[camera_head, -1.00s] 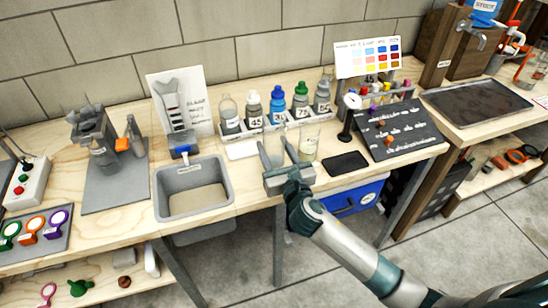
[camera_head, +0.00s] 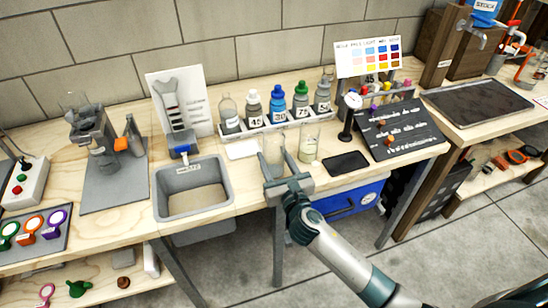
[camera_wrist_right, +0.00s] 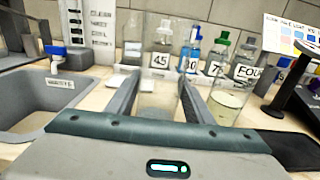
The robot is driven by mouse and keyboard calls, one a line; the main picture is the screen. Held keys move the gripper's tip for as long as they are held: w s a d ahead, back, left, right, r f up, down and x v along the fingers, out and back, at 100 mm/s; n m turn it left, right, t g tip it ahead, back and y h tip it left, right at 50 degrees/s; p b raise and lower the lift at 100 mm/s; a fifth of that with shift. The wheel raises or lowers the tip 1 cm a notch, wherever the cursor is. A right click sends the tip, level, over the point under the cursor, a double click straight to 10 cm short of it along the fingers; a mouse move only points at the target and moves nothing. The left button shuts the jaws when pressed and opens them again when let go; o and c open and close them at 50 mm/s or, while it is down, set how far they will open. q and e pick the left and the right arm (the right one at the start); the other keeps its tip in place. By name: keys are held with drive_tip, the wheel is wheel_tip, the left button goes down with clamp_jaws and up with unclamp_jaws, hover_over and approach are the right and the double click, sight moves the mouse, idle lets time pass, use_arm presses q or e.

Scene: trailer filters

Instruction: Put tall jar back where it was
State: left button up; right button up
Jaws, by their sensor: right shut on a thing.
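The tall jar (camera_head: 274,148) is a clear, upright glass vessel at the front of the bench, between the grey basin and a smaller jar of cloudy yellowish liquid (camera_head: 308,143). My right gripper (camera_head: 279,164) reaches in from the front and is shut on the tall jar, one finger on each side. In the right wrist view the tall jar (camera_wrist_right: 158,88) stands between the two fingers, in front of the bottle labelled 45. Whether its base touches the bench cannot be told. My left gripper is not in view.
A rack (camera_head: 278,123) of labelled bottles stands behind. A white pad (camera_head: 242,149) lies left of the jar, and a black pad (camera_head: 346,161) lies to the right. The grey basin (camera_head: 193,190) is further left. A dark slanted board (camera_head: 398,132) stands at the right.

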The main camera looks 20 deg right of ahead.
drive_tip(key=o, duration=1.2)
drive_tip(key=shift+r, duration=0.1)
